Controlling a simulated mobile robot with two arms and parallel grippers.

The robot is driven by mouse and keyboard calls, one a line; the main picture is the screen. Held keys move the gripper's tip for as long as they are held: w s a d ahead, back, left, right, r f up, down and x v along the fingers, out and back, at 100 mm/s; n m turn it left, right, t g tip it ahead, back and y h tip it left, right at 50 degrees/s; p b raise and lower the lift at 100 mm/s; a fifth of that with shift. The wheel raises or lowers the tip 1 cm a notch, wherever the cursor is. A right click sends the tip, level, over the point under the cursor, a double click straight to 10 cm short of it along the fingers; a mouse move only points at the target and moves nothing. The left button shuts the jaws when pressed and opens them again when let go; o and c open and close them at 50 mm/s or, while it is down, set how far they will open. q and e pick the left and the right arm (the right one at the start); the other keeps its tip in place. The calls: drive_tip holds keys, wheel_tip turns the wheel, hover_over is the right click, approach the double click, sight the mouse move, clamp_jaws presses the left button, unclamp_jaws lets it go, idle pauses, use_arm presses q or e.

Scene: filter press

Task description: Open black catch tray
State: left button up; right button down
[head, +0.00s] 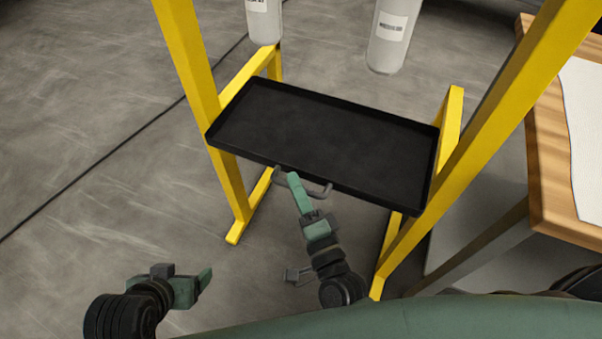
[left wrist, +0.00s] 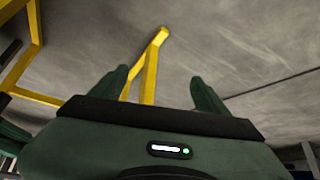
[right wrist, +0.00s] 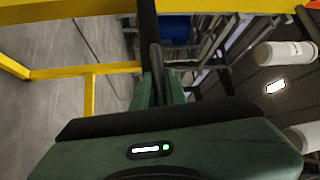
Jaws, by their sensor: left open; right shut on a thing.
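The black catch tray (head: 330,140) sits in the yellow frame, with a grey bar handle (head: 318,190) along its near edge. My right gripper (head: 292,178) is at the left part of this handle and is shut on it. In the right wrist view the green fingers (right wrist: 158,90) are close together around the dark handle bar (right wrist: 155,60), beside the black tray edge (right wrist: 147,20). My left gripper (head: 207,278) is low at the left, apart from the tray, open and empty. Its two spread fingers show in the left wrist view (left wrist: 160,85).
The yellow frame (head: 190,60) has posts on both sides of the tray. Two white cylinders (head: 390,40) hang above its back. A wooden table (head: 550,130) with a white sheet (head: 585,130) stands at the right. The floor at the left is clear.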

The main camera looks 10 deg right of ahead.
use_arm(q)
drive_tip(key=shift+s, duration=0.15)
use_arm(e)
drive_tip(key=shift+s+a, duration=0.1)
drive_tip(key=c, duration=1.7)
unclamp_jaws()
use_arm(q)
drive_tip(key=s, duration=0.1)
drive_tip(key=s+g, duration=0.1)
drive_tip(key=s+a+f+g, duration=0.1)
drive_tip(key=shift+s+p, duration=0.15)
drive_tip(key=shift+p, duration=0.15)
use_arm(e)
drive_tip(key=v, duration=0.7)
drive_tip(key=shift+s, duration=0.4)
